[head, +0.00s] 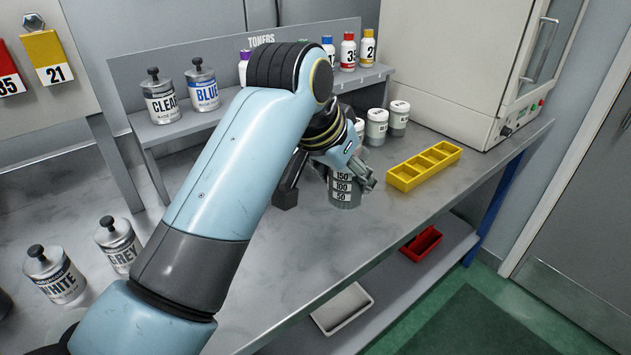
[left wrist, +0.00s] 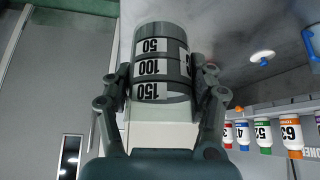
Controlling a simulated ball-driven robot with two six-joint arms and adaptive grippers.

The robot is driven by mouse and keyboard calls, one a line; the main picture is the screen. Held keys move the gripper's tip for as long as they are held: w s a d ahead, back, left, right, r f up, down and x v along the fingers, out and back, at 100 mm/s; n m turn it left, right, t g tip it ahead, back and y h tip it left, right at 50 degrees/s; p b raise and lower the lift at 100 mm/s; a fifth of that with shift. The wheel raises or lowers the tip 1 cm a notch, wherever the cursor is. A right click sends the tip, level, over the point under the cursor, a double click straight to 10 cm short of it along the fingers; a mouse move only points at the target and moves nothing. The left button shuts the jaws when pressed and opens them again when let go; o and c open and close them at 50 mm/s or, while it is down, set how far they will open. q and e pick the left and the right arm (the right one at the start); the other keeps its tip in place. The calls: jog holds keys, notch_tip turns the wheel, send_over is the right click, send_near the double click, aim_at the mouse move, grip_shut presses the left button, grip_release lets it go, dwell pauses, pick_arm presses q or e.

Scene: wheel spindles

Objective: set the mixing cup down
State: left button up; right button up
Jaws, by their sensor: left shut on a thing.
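The mixing cup (head: 343,188) is grey with white bands marked 150, 100 and 50. In the head view it is upright at the middle of the steel bench (head: 400,222), and I cannot tell whether its base touches the top. My left gripper (head: 345,172) is shut on the cup from behind and above, partly covering its upper part. In the left wrist view the cup (left wrist: 160,65) sits between the two fingers of the left gripper (left wrist: 163,95). My right gripper is not in view.
A yellow tray (head: 424,166) with compartments lies right of the cup. Several white-lidded grey cups (head: 377,127) stand behind it. A toner shelf (head: 180,128) runs along the back, and a large cabinet (head: 455,60) stands at the back right. Bare bench lies in front of the cup.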

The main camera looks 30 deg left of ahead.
pick_arm(q)
jog(key=shift+w+a+f, duration=0.1)
jog(key=shift+w, duration=0.05)
jog(key=a+f, duration=0.2)
jog(key=a, duration=0.1)
jog(key=a+f+p, duration=0.1)
jog(key=a+f, duration=0.1)
jog(key=a, duration=0.2)
jog(key=a+f, duration=0.3)
jog(key=a, duration=0.1)
jog(key=shift+w+a, duration=0.15)
jog(key=shift+a, duration=0.1)
notch_tip(320, 180, down, 4)
jog(key=shift+r+p, duration=0.2)
jog(key=shift+p, duration=0.15)
jog(key=shift+f, duration=0.3)
jog(key=o, duration=1.4)
jog(key=shift+c, duration=0.2)
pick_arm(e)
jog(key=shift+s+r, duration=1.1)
